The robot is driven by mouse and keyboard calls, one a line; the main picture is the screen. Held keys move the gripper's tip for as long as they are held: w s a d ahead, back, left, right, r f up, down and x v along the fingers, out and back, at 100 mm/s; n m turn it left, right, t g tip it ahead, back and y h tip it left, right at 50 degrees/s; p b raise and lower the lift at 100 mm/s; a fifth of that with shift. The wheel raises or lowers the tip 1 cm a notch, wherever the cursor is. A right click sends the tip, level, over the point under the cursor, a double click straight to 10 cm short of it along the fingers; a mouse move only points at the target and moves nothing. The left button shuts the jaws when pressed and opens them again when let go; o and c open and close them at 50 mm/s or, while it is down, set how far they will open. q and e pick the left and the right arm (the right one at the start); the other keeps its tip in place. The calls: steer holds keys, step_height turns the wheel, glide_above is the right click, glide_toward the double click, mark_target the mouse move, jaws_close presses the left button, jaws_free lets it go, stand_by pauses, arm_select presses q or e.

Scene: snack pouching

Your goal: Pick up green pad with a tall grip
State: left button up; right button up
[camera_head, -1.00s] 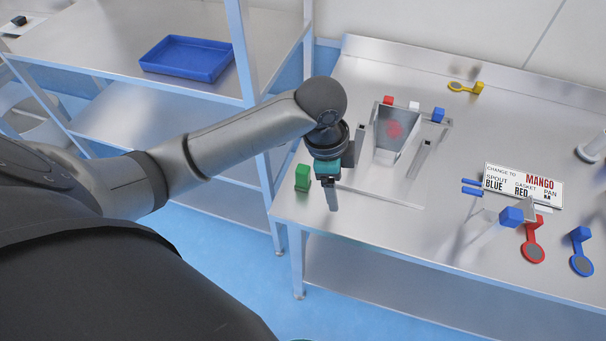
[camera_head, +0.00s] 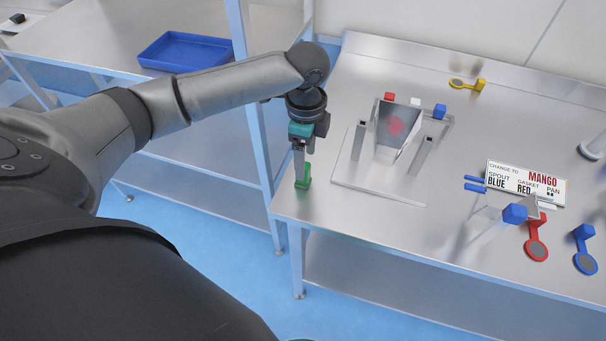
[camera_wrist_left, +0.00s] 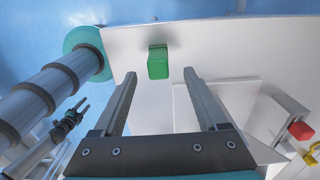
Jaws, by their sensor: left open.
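The green pad (camera_head: 306,181) is a small upright green block with a flat foot, near the left front corner of the steel table. My left gripper (camera_head: 299,183) points down at the pad in the head view, partly covering it. In the left wrist view, the green pad (camera_wrist_left: 158,64) stands just beyond the open fingertips, centred between them. The fingers of my left gripper (camera_wrist_left: 161,74) are apart with nothing held. What looks like my right gripper (camera_wrist_left: 77,112) shows small in the left wrist view; its jaw state is unclear.
A hopper-like fixture (camera_head: 398,130) stands on a plate right of the pad. A blue tray (camera_head: 185,52) sits on the left shelf. The table edge is close to the green pad.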

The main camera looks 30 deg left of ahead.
mark_target(306, 182)
arm_select(q)
steer(key=f, duration=0.3)
steer(key=f+b, duration=0.1)
steer(key=f, duration=0.2)
steer(key=shift+s+a+f, duration=0.15)
steer(key=shift+a+f, duration=0.05)
steer(key=shift+r, duration=0.1)
jaws_close()
stand_by(0.4)
